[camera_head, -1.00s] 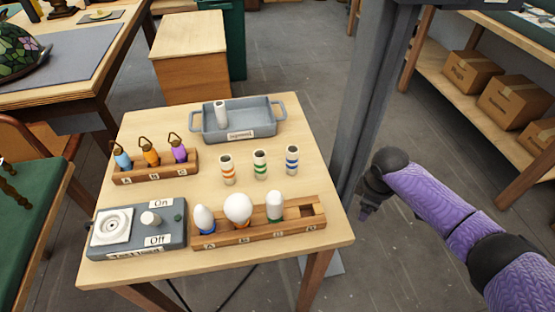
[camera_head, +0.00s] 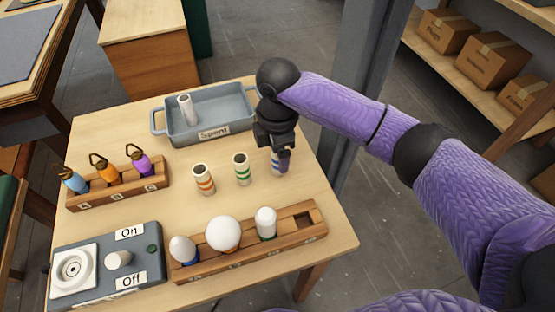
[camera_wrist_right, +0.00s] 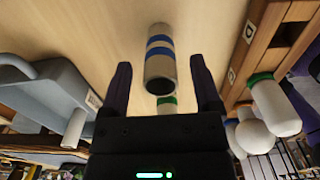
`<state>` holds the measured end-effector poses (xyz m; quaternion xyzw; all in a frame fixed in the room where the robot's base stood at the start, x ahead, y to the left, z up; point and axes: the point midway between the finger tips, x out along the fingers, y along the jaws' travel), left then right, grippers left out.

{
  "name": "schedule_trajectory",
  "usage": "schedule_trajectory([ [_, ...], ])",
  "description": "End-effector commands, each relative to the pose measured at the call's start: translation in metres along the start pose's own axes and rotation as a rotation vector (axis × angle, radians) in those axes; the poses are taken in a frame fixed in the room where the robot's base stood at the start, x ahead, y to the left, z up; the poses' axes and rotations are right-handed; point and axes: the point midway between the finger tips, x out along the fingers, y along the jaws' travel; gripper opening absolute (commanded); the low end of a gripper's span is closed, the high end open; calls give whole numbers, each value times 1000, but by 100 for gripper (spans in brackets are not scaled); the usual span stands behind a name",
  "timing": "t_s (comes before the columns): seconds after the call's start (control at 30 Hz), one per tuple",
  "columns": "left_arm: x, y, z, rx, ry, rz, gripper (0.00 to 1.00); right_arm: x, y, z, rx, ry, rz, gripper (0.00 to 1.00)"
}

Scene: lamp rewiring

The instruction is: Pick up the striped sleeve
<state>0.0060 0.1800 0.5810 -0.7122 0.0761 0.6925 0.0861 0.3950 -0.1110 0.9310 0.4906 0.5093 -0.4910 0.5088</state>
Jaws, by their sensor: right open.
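Three white sleeves with coloured stripes stand upright on the light wood table: orange-striped (camera_head: 203,180), green-striped (camera_head: 242,169) and blue-striped (camera_head: 276,160). My right gripper (camera_head: 278,150) points down at the blue-striped sleeve and partly hides it in the head view. In the right wrist view the blue-striped sleeve (camera_wrist_right: 160,62) lies between the two spread fingers, with a gap on each side. The green-striped sleeve (camera_wrist_right: 167,105) shows partly hidden behind it. My right gripper is open and empty. My left gripper is out of view.
A grey tray (camera_head: 168,134) labelled "Spent" holds a white tube (camera_head: 187,108). A wooden bulb rack (camera_head: 252,248) stands in front with an empty square slot at its right end. A rack (camera_head: 120,190) with several looped coloured pieces and an On/Off switch box (camera_head: 105,290) are left.

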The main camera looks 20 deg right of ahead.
Motion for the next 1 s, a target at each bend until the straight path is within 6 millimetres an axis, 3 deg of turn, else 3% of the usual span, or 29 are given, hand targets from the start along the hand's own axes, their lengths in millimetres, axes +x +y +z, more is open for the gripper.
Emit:
schedule_trajectory([
  [0.03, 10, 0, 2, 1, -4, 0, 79, 17, 0, 2, 1, -1, -5, 81],
  [0.1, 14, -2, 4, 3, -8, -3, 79, 29, 0, 2, 1, -2, -3, 81],
  [0.33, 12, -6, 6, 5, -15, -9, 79, 30, 0, 2, 1, -2, 1, 78],
  [0.7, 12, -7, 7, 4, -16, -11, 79, 30, 0, 2, 2, -1, 1, 0],
  [1.0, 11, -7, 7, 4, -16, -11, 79, 26, 0, 2, 2, -1, 1, 0],
])
